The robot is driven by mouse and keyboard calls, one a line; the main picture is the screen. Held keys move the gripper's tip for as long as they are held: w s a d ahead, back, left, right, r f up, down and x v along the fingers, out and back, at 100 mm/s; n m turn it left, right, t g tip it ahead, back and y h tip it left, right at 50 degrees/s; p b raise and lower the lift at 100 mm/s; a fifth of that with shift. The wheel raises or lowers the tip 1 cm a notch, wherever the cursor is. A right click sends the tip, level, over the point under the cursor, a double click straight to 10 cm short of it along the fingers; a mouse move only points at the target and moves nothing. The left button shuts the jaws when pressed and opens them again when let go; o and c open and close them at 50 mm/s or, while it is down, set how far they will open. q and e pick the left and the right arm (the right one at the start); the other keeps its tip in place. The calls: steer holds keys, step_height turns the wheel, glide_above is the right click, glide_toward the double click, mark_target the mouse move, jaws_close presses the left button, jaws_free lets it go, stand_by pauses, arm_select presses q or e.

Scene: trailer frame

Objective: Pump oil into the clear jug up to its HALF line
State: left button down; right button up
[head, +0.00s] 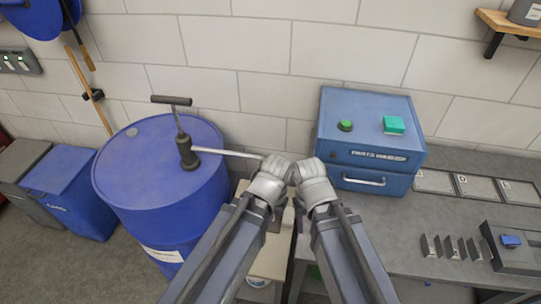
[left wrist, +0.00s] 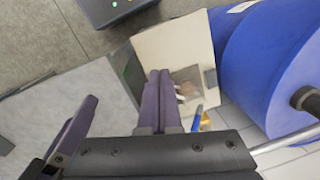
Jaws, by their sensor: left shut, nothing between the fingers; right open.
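A blue drum (head: 160,165) stands at the left with a dark hand pump (head: 188,155) on its lid. The pump has a black T-handle (head: 171,100) on top and a pale spout pipe (head: 225,153) reaching right. My left gripper (head: 277,165) is at the pipe's far end in the head view; contact cannot be told. Its fingers (left wrist: 160,100) are shut and empty in the left wrist view. My right gripper (head: 310,167) is close beside it, open. I cannot make out the clear jug or its HALF line; my grippers and arms cover the area below the spout.
A cream stand (head: 268,263) is partly hidden under my arms, between drum and grey bench (head: 400,235). A blue box (head: 370,140) with a green button sits on the bench. Blue (head: 65,185) and grey bins stand left of the drum. A brick wall is behind.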

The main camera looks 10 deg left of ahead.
stand_by(0.6)
arm_select(q)
steer(key=w+a+r+t+h+p, duration=0.55)
steer(key=w+a+r+p, duration=0.9)
steer(key=r, duration=0.35)
steer(key=w+a+r+n+t+y+p, duration=0.1)
steer(key=a+r+t+p, duration=0.2)
steer(key=a+r, duration=0.4)
steer(key=w+a+r+n+t+y+p, duration=0.1)
steer(key=a+r+p, duration=0.4)
steer(key=a, duration=0.9)
step_height(320, 180, up, 2)
steer(key=shift+w+a+r+n+t+y, duration=0.15)
steer(key=shift+w+n+t+y, duration=0.4)
steer(key=shift+t, duration=0.4)
